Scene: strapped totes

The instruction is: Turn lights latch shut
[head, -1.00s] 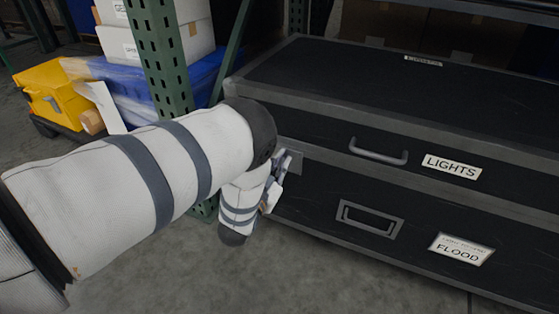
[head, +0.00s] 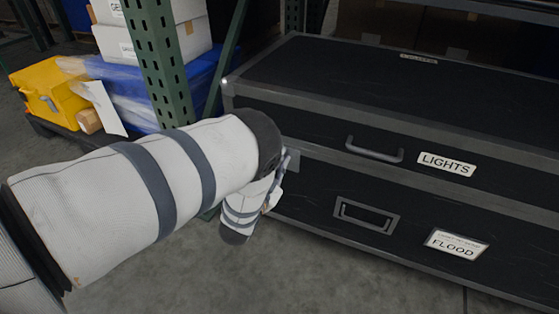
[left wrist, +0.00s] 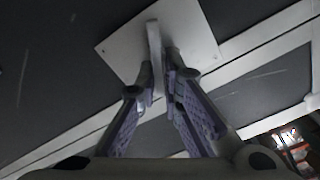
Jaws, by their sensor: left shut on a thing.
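The black case with grey edging carries a white LIGHTS label (head: 447,164) on its upper front face. The lights latch (left wrist: 195,38) shows in the left wrist view as a pale square plate with a narrow raised tab. My left gripper (left wrist: 160,80) is shut on that tab, one finger on each side of it. In the head view my left gripper (head: 280,176) is at the left end of the case front, near the seam between lid and lower body. My arm partly hides the latch there. My right gripper is in neither view.
A handle (head: 375,150) and a recessed pull (head: 366,216) are on the case front, with a FLOOD label (head: 456,244) lower right. A green rack post (head: 160,60) stands close left of the case. A yellow bin (head: 50,95) is farther left. The floor in front is clear.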

